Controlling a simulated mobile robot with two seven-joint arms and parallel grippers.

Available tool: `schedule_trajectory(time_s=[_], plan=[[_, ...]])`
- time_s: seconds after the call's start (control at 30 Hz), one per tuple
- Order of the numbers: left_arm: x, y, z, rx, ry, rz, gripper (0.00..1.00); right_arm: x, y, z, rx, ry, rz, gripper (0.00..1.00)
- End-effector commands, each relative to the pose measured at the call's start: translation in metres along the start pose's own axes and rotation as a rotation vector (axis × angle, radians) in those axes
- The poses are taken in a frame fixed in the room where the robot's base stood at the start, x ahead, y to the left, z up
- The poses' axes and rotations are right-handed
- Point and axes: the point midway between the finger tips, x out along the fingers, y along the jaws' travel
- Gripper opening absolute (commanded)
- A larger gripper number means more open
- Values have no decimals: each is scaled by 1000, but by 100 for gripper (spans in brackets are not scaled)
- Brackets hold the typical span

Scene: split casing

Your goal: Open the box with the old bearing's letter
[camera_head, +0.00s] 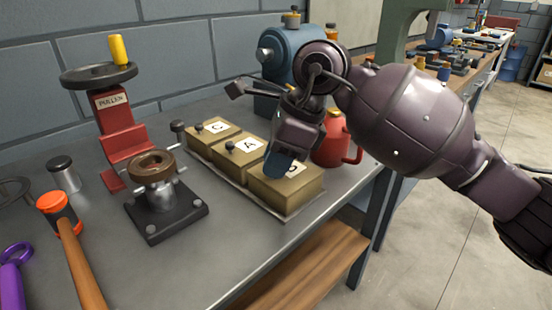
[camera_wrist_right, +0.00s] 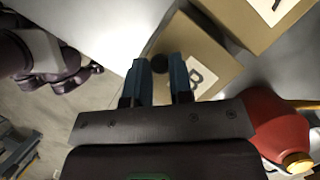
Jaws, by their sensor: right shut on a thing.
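Three tan boxes with black knobs and letter cards stand in a row on the workbench: box C (camera_head: 227,147), box A (camera_head: 256,165) and box B (camera_head: 300,190). All their lids look closed. My right gripper (camera_head: 282,168) is over box B and hides most of its card. In the right wrist view, its blue fingers (camera_wrist_right: 159,75) are shut on the black knob (camera_wrist_right: 158,63) of box B (camera_wrist_right: 208,50). A brown ring, apparently the old bearing (camera_head: 153,163), sits on a dark housing (camera_head: 164,213); I cannot read any letter on it. My left gripper is not in view.
A red puller (camera_head: 113,135) stands behind the housing. A red can (camera_head: 332,148) stands close behind box B. An orange-headed mallet (camera_head: 72,235) and a metal cylinder (camera_head: 63,174) are at the left. The bench top in front of the boxes is clear.

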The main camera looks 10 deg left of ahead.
Motion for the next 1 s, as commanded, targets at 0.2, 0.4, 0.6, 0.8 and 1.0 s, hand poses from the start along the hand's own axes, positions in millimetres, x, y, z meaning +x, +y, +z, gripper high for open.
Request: schedule_trajectory(time_s=[0.2, 0.4, 0.6, 0.8, 1.0], plan=[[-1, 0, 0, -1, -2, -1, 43, -1, 0, 0, 4, -5, 6, 0], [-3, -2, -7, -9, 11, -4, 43, -9, -3, 1, 21, -52, 45, 0], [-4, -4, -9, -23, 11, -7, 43, -21, -8, 0, 59, -146, 131, 0], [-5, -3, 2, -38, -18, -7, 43, -31, -15, -3, 100, -255, 234, 0], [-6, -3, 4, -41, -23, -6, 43, -38, -22, -7, 134, -348, 321, 0]])
